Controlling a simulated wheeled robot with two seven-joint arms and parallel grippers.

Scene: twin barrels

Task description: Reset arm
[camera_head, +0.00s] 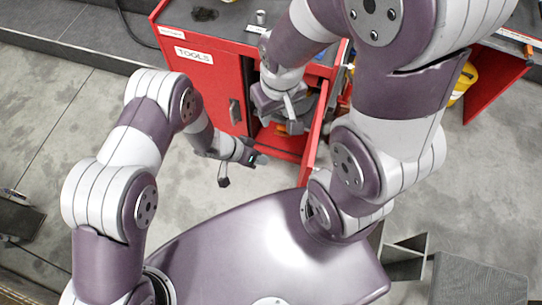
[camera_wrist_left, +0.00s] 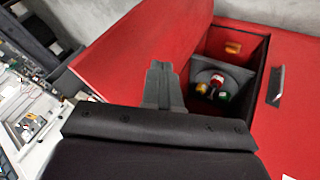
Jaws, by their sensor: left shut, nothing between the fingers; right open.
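My left gripper (camera_head: 260,160) hangs in front of the red tool cabinet, low and left of its open compartment. In the left wrist view its fingers (camera_wrist_left: 161,72) are closed together with nothing between them. My right gripper (camera_head: 290,114) is at the cabinet's opening, higher in the head view, with its fingers apart. Its arm hides part of the opening, and I see nothing held in it.
The red cabinet (camera_head: 215,85) has a "TOOLS" label. Its open door (camera_head: 314,120) juts toward me; the door also shows in the left wrist view (camera_wrist_left: 135,45). The compartment (camera_wrist_left: 240,48) holds small coloured items.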

